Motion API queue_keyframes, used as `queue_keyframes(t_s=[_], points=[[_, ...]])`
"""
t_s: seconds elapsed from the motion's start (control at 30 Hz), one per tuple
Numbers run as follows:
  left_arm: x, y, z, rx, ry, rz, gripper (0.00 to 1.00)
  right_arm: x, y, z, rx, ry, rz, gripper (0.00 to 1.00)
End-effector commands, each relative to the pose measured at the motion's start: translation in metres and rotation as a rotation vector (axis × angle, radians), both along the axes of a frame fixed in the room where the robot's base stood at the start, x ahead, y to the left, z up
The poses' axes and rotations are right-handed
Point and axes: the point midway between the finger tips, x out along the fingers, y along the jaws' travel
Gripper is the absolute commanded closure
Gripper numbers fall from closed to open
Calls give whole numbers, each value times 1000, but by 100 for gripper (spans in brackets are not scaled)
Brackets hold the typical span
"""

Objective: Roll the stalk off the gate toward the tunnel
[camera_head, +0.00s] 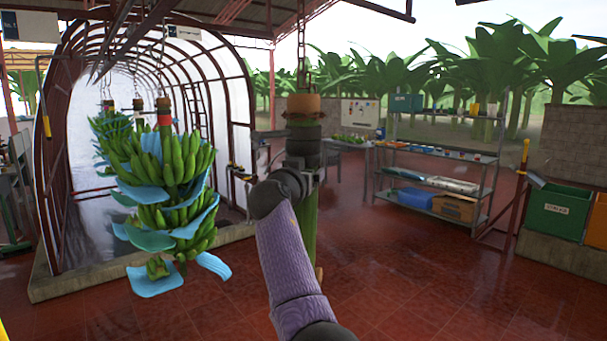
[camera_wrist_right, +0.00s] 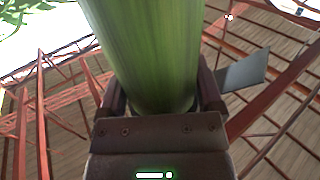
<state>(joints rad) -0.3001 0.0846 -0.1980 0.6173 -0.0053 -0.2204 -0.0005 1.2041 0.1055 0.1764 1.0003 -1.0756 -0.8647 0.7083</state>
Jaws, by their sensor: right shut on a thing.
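A bare green stalk (camera_head: 309,222) hangs upright from a chain (camera_head: 302,50) in the middle of the head view, with a brown top end (camera_head: 303,105). My right gripper (camera_head: 306,172) is shut around it below that end, with my purple-sleeved arm in front. In the right wrist view the stalk (camera_wrist_right: 148,55) fills the space between the fingers of the right gripper (camera_wrist_right: 160,95). The arched tunnel (camera_head: 240,95) with its translucent cover stands to the left. I cannot clearly make out the gate. My left gripper is not in view.
Banana bunches (camera_head: 185,160) with blue sheets (camera_head: 155,280) hang at the tunnel mouth, left of the stalk. A metal shelf rack (camera_head: 437,160) stands behind to the right, with a green bin (camera_head: 556,212) farther right. The red tiled floor (camera_head: 400,285) is clear in front.

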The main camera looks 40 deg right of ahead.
Motion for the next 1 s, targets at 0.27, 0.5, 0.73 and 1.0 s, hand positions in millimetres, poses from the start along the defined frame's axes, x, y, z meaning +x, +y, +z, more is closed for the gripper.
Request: queue_keyframes(t_s=[0.27,0.5,0.73,1.0], points=[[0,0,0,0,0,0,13,0,0,-1,2,0,1,0],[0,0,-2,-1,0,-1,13,-2,4,-1,1,-3,0,0],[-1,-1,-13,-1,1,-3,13,-24,33,-4,2,-4,3,0],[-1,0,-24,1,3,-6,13,-55,71,-3,1,0,2,0]])
